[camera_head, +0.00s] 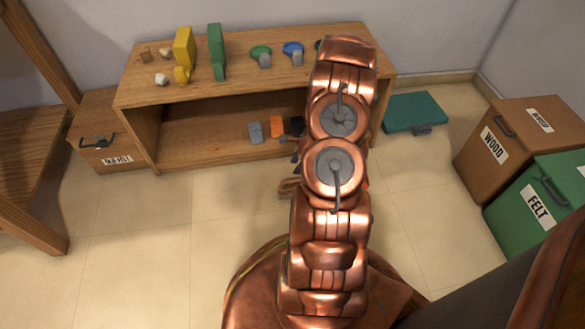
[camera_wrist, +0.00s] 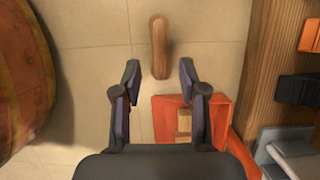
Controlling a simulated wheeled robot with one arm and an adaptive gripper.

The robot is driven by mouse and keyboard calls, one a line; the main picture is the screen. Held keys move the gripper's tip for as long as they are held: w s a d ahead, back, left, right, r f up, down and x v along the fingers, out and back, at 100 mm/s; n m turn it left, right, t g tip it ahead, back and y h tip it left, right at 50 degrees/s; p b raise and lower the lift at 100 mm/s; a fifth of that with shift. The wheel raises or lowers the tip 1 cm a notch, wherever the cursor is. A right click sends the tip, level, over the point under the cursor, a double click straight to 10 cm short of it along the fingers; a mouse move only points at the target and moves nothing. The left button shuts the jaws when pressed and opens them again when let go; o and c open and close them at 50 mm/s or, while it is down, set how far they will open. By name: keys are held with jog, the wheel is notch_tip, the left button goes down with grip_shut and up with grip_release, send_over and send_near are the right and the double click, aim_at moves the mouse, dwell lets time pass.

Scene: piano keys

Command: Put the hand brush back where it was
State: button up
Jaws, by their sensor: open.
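A long wooden piece with rounded ends, which looks like the hand brush (camera_wrist: 160,45), shows at the top centre of the wrist view over the floor. Bristles cannot be seen. My gripper (camera_wrist: 159,76) is open and empty, its two fingers apart, with the wooden piece just beyond and between the fingertips. In the head view my copper arm hides the gripper; a small brown wooden thing (camera_head: 288,187) shows beside the arm, perhaps the same piece.
An orange tray (camera_wrist: 165,128) with a wooden block lies under my right finger. The wooden shelf (camera_head: 140,95) stands at the back, with coloured items on top and small blocks (camera_head: 255,132) below. WOOD (camera_head: 520,145) and FELT (camera_head: 530,215) boxes stand right. Floor at front left is clear.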

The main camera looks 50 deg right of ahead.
jog(key=a+r+n+g, duration=0.3)
jog(key=a+r+n, duration=1)
jog(key=a+r, duration=1.05)
jog(key=s+a+r+n+g, duration=0.2)
jog(key=s+a+r+n, duration=0.5)
jog(key=s+a+r, duration=0.25)
jog(key=s+r+n+h, duration=0.1)
jog(key=s+r+n, duration=0.1)
jog(key=s, duration=0.4)
jog(key=s+a+r+n+h, duration=0.1)
jog(key=s+r+n+h, duration=0.1)
jog(key=s, duration=0.5)
jog(key=shift+a+n, duration=0.15)
jog(key=shift+n, duration=0.65)
